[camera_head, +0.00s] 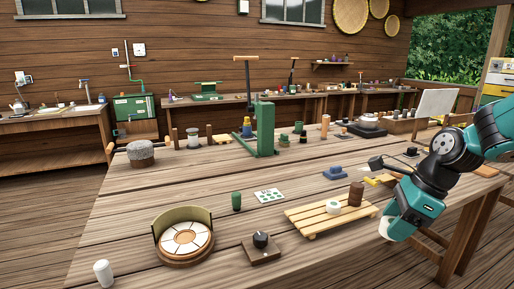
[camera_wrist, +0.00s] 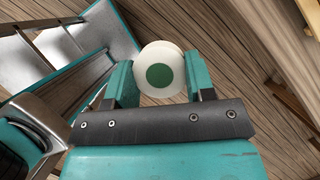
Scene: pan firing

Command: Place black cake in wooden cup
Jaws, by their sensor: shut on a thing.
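My gripper (camera_head: 388,229) is low at the right, near the right end of a slatted wooden rack. In the wrist view my gripper (camera_wrist: 159,80) is shut on a white round piece with a green disc (camera_wrist: 160,54), held between its two teal fingers. A dark brown cylinder (camera_head: 356,193) stands upright on the rack; it may be the wooden cup, but I cannot see inside it. A similar white round piece with a green centre (camera_head: 333,207) sits on the rack. I cannot pick out a black cake with certainty.
The slatted rack (camera_head: 302,218) lies on the plank table. Left of it are a wooden block with a black knob (camera_head: 261,241), a round segmented dish with a raised back (camera_head: 183,239), a green cylinder (camera_head: 236,201) and a white cylinder (camera_head: 103,273). A green press (camera_head: 264,130) stands behind.

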